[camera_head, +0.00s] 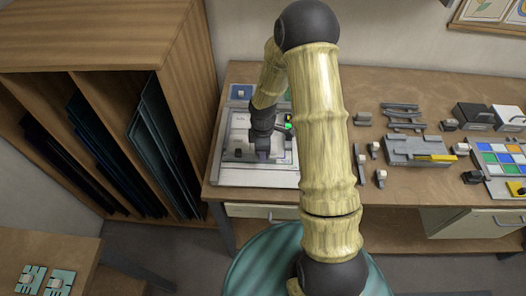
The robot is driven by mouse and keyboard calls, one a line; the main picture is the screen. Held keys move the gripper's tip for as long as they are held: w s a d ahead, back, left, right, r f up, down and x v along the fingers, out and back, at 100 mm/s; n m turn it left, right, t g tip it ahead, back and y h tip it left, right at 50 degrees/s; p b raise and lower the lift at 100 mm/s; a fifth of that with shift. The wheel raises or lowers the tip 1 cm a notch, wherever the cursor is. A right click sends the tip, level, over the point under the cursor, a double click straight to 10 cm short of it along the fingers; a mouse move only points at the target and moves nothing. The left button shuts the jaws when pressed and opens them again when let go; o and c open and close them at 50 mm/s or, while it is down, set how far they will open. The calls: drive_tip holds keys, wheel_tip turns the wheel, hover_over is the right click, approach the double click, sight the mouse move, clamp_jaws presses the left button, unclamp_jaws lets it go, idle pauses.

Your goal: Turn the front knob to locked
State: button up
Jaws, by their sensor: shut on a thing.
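A pale grey panel unit (234,176) sits on the left end of the wooden workbench. My gripper (262,156) is low over the panel's front half, pointing down. It is shut on a small part there, which I take to be the front knob. The knob is hidden by the gripper, so its setting cannot be read. A small green patch (288,126) shows near the panel's right side, partly beside my arm.
The workbench (345,92) carries grey fixtures (416,148) and a tray of coloured glass squares (497,160) to the right. A wooden rack (95,55) with dark sheets stands left. A teal round surface (262,262) is below my arm.

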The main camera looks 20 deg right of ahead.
drive_tip(key=m+b, duration=0.1)
drive_tip(key=m, duration=0.3)
drive_tip(key=shift+w, duration=0.1)
drive_tip(key=shift+m+b, duration=0.5)
drive_tip(key=shift+m, duration=1.4)
drive_tip(key=o, duration=1)
drive_tip(key=shift+c, duration=0.2)
drive_tip(key=shift+r, duration=0.15)
wheel_tip(320, 180, up, 17)
drive_tip(key=b, duration=0.2)
